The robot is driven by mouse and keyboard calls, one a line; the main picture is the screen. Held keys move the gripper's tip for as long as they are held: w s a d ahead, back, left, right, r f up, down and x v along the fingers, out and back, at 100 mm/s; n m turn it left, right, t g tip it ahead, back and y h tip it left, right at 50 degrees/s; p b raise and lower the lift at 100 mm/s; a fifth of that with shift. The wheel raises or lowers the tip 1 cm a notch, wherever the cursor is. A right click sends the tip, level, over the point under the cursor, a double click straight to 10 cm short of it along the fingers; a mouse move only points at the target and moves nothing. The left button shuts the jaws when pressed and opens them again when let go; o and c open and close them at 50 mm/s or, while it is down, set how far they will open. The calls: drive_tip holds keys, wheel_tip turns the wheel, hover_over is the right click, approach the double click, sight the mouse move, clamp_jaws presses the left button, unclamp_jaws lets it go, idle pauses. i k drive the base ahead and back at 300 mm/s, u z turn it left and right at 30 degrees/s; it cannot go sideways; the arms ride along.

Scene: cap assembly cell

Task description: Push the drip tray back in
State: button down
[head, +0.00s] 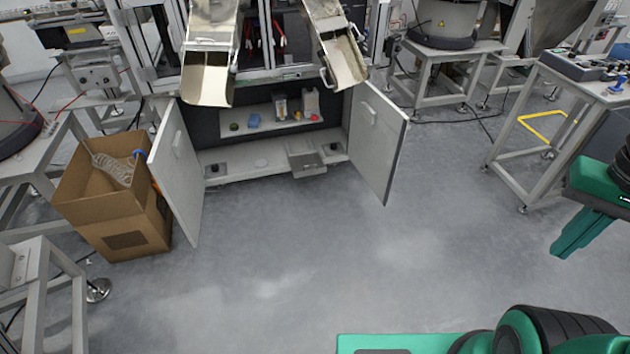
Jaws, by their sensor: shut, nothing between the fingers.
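The drip tray (307,164) is a small grey metal tray low inside the open cabinet, right of the middle of its floor. Its front part sticks out past the cabinet's front edge. My gripper (563,248) is green and shows at the right edge of the head view, pointing down and left. Its fingers are shut with nothing between them. It is well to the right of the tray and apart from it. The back of the tray is hard to make out in the shaded cabinet.
The left door (177,175) and right door (376,140) stand open on either side. A cardboard box (125,225) stands beside the left door. Two metal chutes hang above the cabinet. A frame table (560,95) stands at right. The floor (300,260) in front is clear.

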sight(306, 163)
drive_tip(key=k, duration=0.75)
drive_tip(key=u, duration=0.6)
drive_tip(key=i, duration=0.8)
drive_tip(key=u, duration=0.6)
drive_tip(key=i, duration=1.15)
drive_tip(key=z, duration=0.8)
drive_tip(key=i, duration=0.5)
drive_tip(key=z, duration=0.45)
